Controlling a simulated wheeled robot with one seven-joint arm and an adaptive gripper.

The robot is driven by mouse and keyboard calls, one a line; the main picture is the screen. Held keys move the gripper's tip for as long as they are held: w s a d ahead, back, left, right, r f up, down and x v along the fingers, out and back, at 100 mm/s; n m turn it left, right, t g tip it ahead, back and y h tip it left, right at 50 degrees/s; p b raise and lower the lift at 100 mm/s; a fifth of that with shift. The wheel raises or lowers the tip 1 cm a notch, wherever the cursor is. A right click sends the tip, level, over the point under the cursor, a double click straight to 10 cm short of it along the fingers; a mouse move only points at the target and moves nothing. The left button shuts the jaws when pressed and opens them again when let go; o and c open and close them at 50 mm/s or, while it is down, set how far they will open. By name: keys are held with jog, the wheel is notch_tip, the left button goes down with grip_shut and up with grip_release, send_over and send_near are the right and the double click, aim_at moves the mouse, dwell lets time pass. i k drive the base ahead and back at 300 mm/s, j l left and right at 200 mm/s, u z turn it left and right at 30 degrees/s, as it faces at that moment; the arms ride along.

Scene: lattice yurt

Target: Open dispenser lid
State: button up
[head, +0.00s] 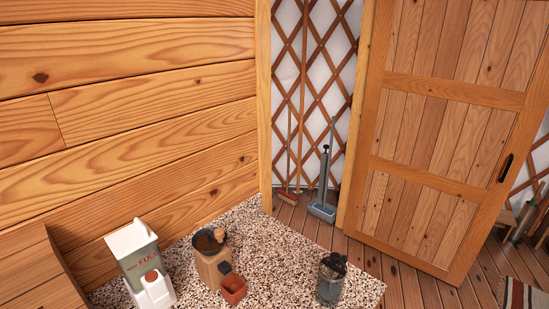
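The dispenser (138,262) stands on the speckled counter at the lower left of the head view. It is a grey-green box with lettering on its front, a white lower front part and a round reddish-brown spot. Its white lid (128,238) is at the top of the box. I cannot tell at this size whether the lid is fully shut. My gripper is not in view, and nothing touches the dispenser.
A wooden grinder (212,268) with a small reddish-brown box (233,289) stands right of the dispenser. A dark-topped glass jar (330,282) stands near the right end of the speckled counter (283,262). A wooden wall rises behind; a plank door (440,130) is at right.

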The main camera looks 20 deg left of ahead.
aim_at(122, 242)
jog(key=u, duration=2.1)
jog(key=j+u, duration=0.15)
jog(key=u, duration=0.15)
jog(key=i+j+u, duration=0.1)
jog(key=u, duration=0.25)
jog(key=i, duration=0.05)
